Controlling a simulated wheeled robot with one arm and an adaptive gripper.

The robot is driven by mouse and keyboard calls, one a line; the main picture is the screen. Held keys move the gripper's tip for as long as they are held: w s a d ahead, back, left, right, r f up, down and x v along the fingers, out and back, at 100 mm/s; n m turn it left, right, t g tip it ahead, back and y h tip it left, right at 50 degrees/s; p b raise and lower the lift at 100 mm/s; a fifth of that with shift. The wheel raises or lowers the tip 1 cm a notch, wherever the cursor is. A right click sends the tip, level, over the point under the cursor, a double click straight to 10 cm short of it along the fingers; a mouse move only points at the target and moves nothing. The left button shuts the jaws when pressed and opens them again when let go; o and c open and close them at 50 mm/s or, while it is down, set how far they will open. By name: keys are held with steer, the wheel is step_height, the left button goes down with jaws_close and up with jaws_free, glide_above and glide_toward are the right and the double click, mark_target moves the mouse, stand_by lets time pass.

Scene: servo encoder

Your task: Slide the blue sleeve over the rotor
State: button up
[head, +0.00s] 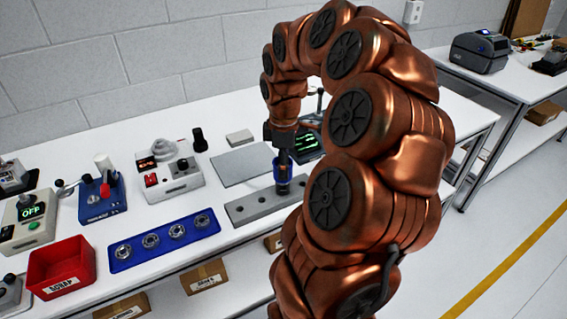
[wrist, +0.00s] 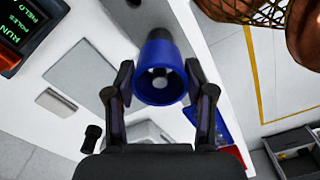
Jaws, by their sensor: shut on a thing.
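The blue sleeve (wrist: 151,57) sits between the two fingers of my gripper (wrist: 159,82) in the wrist view. The fingers are shut on it from both sides. Inside the sleeve's opening a pale round end shows, and a dark body shows beyond its far rim. In the head view my gripper (head: 284,158) points down at the grey block (head: 245,209), and the sleeve (head: 282,172) is at its fingertips. A dark upright part, seemingly the rotor (head: 283,188), shows just below the sleeve at the block. How far the sleeve is around it I cannot tell.
A blue tray (head: 125,262) with several metal rings lies left of the block. A red bin (head: 60,265) stands farther left. A flat grey plate (head: 242,165) lies behind the block. A device with a green-lit screen (head: 307,143) stands close behind my gripper.

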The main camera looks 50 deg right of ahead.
steer(key=shift+f, duration=0.1)
steer(key=shift+f+b, duration=0.55)
steer(key=shift+f, duration=0.15)
steer(key=shift+f, duration=0.15)
steer(key=o, duration=1)
steer(key=shift+c, duration=0.2)
steer(key=o, duration=0.3)
